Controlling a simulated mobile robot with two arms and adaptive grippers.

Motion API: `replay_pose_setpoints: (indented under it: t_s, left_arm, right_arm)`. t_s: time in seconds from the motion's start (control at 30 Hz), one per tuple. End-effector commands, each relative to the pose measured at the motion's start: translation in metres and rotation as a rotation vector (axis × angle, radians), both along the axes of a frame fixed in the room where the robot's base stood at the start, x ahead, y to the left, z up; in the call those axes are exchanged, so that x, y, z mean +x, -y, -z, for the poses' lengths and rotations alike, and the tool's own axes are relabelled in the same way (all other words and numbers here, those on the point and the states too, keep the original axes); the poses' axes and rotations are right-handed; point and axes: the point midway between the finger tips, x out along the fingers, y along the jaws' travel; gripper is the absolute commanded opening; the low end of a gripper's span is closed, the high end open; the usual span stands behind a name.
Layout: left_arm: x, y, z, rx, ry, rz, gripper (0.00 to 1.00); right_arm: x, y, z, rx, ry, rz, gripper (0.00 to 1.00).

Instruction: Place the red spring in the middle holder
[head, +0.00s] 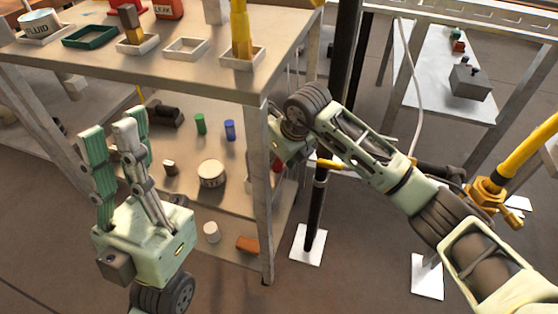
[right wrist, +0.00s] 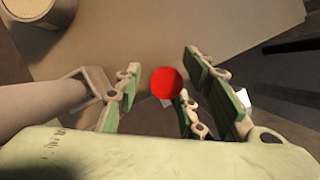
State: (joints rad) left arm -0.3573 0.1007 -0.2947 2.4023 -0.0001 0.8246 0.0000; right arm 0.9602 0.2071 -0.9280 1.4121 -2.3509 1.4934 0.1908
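The red spring (right wrist: 166,83) shows in the right wrist view as a red round end between the fingers of my right gripper (right wrist: 160,78). The fingers stand apart on either side of it, with gaps visible. In the head view a sliver of red (head: 277,165) shows by the right gripper at the right end of the lower shelf; the gripper's fingers are largely hidden by the table leg. The middle holder (head: 203,50), a shallow white tray on the table top, is empty. My left gripper (head: 108,132) points up, open and empty, in front of the table.
A white holder (head: 153,44) with a brown and yellow item and another (head: 261,61) with a yellow item flank the middle one. A green tray (head: 110,31) lies further left. The lower shelf carries a green cylinder (head: 200,124), a blue cylinder (head: 230,130) and a round tin (head: 211,174).

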Motion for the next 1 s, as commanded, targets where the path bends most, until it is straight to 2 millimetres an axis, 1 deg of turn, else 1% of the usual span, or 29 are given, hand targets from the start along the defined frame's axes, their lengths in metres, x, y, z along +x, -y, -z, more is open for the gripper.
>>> replay_pose_setpoints:
  t_s: [0.1,0.5,0.53,0.83,1.0]
  left_arm:
    - [0.000,0.000,0.000,0.000,-0.001,0.000,0.00]
    - [0.001,0.000,0.000,0.001,-0.003,0.000,0.00]
    - [0.001,0.000,0.000,0.001,-0.003,0.000,0.00]
    - [0.002,0.000,0.000,0.002,-0.009,-0.001,0.00]
    - [0.011,0.002,0.001,0.017,-0.053,-0.003,0.00]
  right_arm:
    - [0.000,0.000,0.000,0.000,0.000,0.000,0.37]
    - [0.000,0.000,0.000,0.000,0.000,0.000,0.02]
    - [0.000,0.000,0.000,0.000,0.000,0.000,0.00]
    - [0.000,0.001,-0.001,0.000,0.000,0.000,0.00]
    - [0.002,0.004,-0.005,-0.001,0.001,0.000,0.00]
